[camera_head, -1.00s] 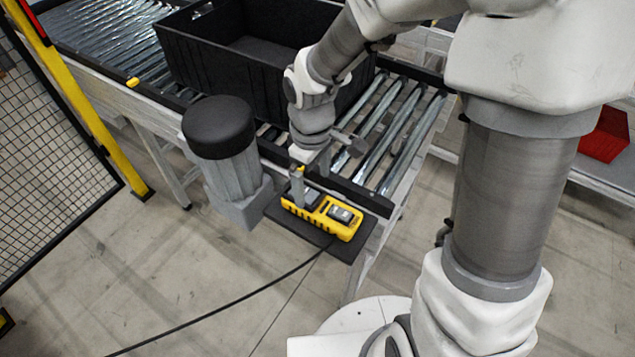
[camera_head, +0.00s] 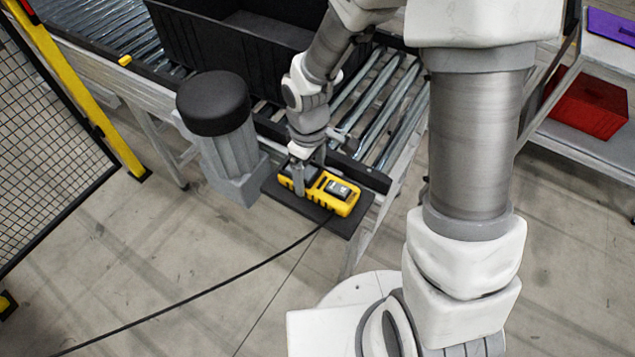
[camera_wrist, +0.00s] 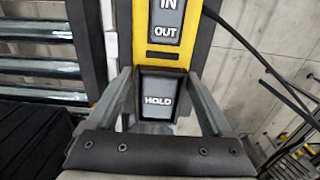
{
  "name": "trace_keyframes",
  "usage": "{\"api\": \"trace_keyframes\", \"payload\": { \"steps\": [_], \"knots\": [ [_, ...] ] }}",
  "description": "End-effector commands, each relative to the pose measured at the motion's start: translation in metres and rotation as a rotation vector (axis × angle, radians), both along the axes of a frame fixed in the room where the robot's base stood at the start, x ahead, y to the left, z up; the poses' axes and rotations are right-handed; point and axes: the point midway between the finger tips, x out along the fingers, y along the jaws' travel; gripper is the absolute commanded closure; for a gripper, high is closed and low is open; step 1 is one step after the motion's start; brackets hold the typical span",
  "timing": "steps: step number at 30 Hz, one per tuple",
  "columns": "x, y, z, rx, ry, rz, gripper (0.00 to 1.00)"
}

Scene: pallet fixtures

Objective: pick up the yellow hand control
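The yellow hand control (camera_head: 332,194) lies on a small dark shelf (camera_head: 348,226) beside the roller conveyor. It has dark buttons on top, and a black cable runs from it down toward the floor. My gripper (camera_head: 308,174) is down at the control's left end, with one finger on its near side and one behind. In the wrist view the fingers of my gripper (camera_wrist: 160,98) are open and stand on either side of the hand control (camera_wrist: 164,58), around the HOLD button. Whether the fingers touch its sides is hard to see.
A grey motor with a black cap (camera_head: 214,120) stands just left of the shelf. A large black crate (camera_head: 225,45) sits on the conveyor behind. A mesh fence (camera_head: 55,150) is at the left. A red box (camera_head: 590,105) is on a rack at the right.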

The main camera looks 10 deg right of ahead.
Motion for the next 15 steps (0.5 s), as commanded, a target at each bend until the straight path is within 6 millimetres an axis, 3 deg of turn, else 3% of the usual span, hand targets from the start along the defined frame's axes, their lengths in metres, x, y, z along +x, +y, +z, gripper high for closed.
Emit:
{"api": "trace_keyframes", "payload": {
  "steps": [2, 12, 15],
  "knots": [
    [0.0000, 0.0000, 0.0002, 0.000, 0.000, 0.000, 0.36],
    [0.0001, 0.0001, 0.0004, 0.000, 0.000, 0.000, 0.97],
    [0.0004, 0.0002, 0.0008, 0.000, -0.001, 0.000, 1.00]
  ]
}}
